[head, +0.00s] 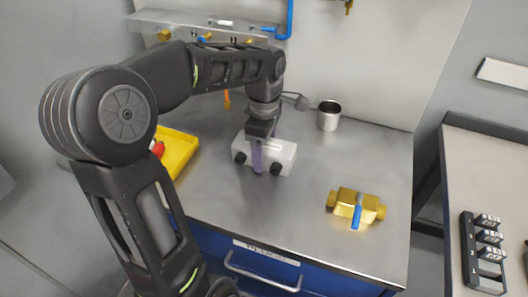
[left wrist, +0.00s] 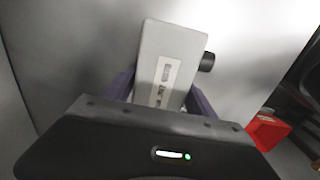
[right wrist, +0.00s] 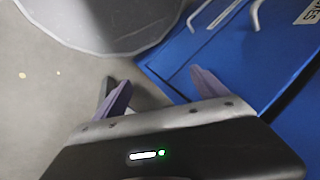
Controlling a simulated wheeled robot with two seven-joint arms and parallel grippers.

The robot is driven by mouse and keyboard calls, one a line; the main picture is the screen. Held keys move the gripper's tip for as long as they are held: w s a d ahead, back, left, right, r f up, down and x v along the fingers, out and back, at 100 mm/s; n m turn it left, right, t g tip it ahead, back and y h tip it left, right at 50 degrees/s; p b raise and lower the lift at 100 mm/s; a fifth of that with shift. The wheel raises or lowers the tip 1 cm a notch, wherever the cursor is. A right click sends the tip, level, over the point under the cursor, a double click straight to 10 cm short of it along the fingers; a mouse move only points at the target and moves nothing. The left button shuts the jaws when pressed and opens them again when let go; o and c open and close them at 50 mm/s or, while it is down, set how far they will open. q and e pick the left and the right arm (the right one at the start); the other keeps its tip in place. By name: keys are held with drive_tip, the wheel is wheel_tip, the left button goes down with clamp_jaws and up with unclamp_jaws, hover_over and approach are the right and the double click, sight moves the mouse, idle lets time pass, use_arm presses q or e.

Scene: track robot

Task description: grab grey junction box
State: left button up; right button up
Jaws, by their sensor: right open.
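The grey junction box (head: 282,158) is a light block with dark round fittings, resting on the metal worktop. My left gripper (head: 258,157) is down at the box, with one purple finger in front of its near side. In the left wrist view the box (left wrist: 172,55) lies between the two purple fingers (left wrist: 160,95), one along each side. Whether they press on it I cannot tell. My right gripper (right wrist: 157,85) is open and empty, above the floor beside the blue drawer cabinet.
A yellow tray (head: 178,158) with a red item is left of the box. A metal cup (head: 329,115) stands behind right, and a brass valve with a blue handle (head: 357,206) lies front right. The worktop between them is clear. A blue drawer cabinet (right wrist: 215,50) is near my right gripper.

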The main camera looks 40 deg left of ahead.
use_arm(q)
drive_tip(key=c, duration=1.3)
drive_tip(key=shift+r, duration=0.1)
drive_tip(key=shift+w+r, duration=0.1)
drive_tip(key=shift+r, duration=0.75)
wheel_tip(320, 180, up, 6)
drive_tip(key=shift+r+p, duration=0.25)
drive_tip(key=shift+p, duration=0.05)
drive_tip(key=shift+r+p, duration=4.5)
drive_tip(key=shift+r, duration=0.35)
